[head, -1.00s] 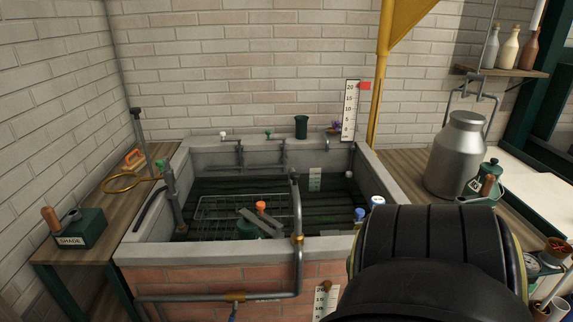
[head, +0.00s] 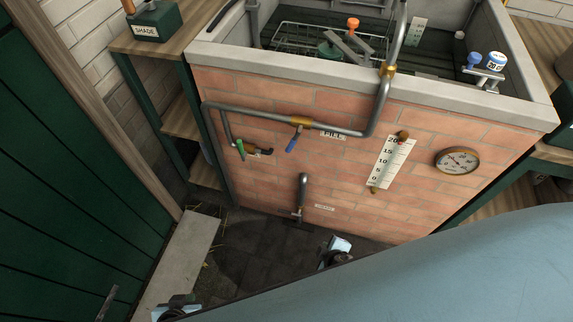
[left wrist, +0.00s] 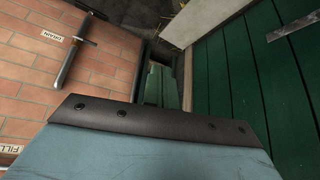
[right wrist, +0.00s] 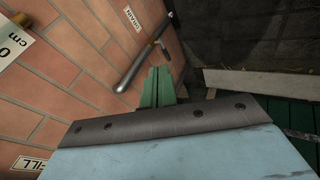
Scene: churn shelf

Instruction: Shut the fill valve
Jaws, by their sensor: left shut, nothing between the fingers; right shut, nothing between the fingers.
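The fill valve (head: 300,122) is a brass body on the grey pipe across the front of the brick tank, beside a FILL label (head: 333,134). Its blue lever (head: 292,142) points down and slightly left, across the pipe. The label also shows in the left wrist view (left wrist: 9,148) and the right wrist view (right wrist: 30,163); the lever shows in neither. My right gripper (head: 337,250) is low before the tank, below the valve; its shut green fingers show in its wrist view (right wrist: 158,80). My left gripper (head: 178,306) is lower left, apart from everything, shut and empty.
A green-handled tap (head: 240,149) is left of the valve. A drain pipe (head: 302,193) stands below it. A scale (head: 392,160) and round gauge (head: 458,160) are to the right. A green door (head: 75,200) is at the left. A blue-grey surface hides the lower right.

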